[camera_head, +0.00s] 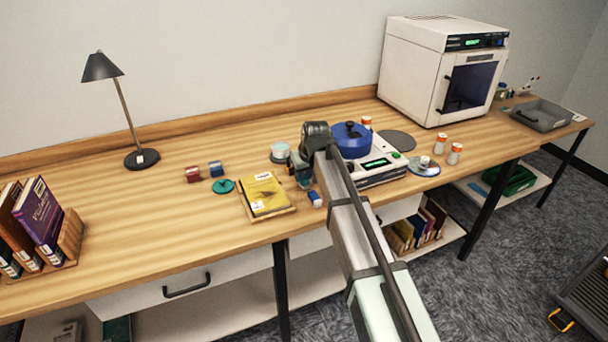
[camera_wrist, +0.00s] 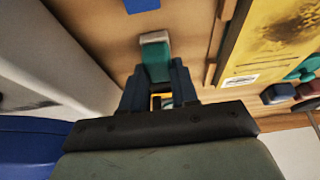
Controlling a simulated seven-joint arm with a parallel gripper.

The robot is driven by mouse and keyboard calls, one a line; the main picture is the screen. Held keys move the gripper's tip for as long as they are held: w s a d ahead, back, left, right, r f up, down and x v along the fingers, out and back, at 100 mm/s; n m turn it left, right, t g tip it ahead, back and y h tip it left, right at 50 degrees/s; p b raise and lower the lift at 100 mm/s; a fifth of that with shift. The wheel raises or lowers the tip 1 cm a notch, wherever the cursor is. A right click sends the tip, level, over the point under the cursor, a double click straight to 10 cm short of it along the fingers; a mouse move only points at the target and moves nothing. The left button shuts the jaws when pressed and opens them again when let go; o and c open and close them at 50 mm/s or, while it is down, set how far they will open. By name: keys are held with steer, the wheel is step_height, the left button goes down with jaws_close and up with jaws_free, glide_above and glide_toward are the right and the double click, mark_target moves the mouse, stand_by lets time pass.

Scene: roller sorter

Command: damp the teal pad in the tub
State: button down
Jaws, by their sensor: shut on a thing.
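My gripper (camera_wrist: 157,88) is shut on a teal pad (camera_wrist: 156,66), a small block with a pale grey end, which points away from the wrist in the wrist view. In the head view my gripper (camera_head: 303,172) is above the table between the yellow book and the white device; the pad cannot be made out clearly there. A small round pale-teal container (camera_head: 280,151) on a dark base stands just behind my gripper. It may be the tub, but I cannot see inside it.
A yellow book (camera_head: 264,192) lies on a wooden board; a blue block (camera_head: 315,199) is beside it. A blue pot (camera_head: 351,139) is on the white device (camera_head: 378,171). The table's left middle is clear.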

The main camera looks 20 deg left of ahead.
steer(key=shift+r, duration=3.4)
steer(key=shift+s+a, duration=0.25)
steer(key=shift+a, duration=0.1)
steer(key=w+a, duration=0.1)
steer(key=a, duration=0.1)
steer(key=w+a+r, duration=0.1)
steer(key=w+a, duration=0.1)
steer(key=a, duration=0.1)
steer(key=w+a, duration=0.2)
steer(key=shift+w+a+r, duration=0.15)
steer(key=shift+w+r, duration=0.1)
steer(key=shift+r, duration=0.05)
steer(key=shift+w+a+f, duration=0.3)
steer(key=shift+w+a, duration=0.65)
steer(key=shift+w, duration=0.3)
steer(key=shift+w+a+f, duration=0.35)
steer(key=shift+w+a, duration=0.65)
steer(key=shift+w, duration=0.2)
steer(key=shift+w+a+f, duration=0.3)
steer(key=shift+w+a, duration=0.65)
steer(key=shift+w, duration=0.3)
steer(key=shift+f, duration=1.1)
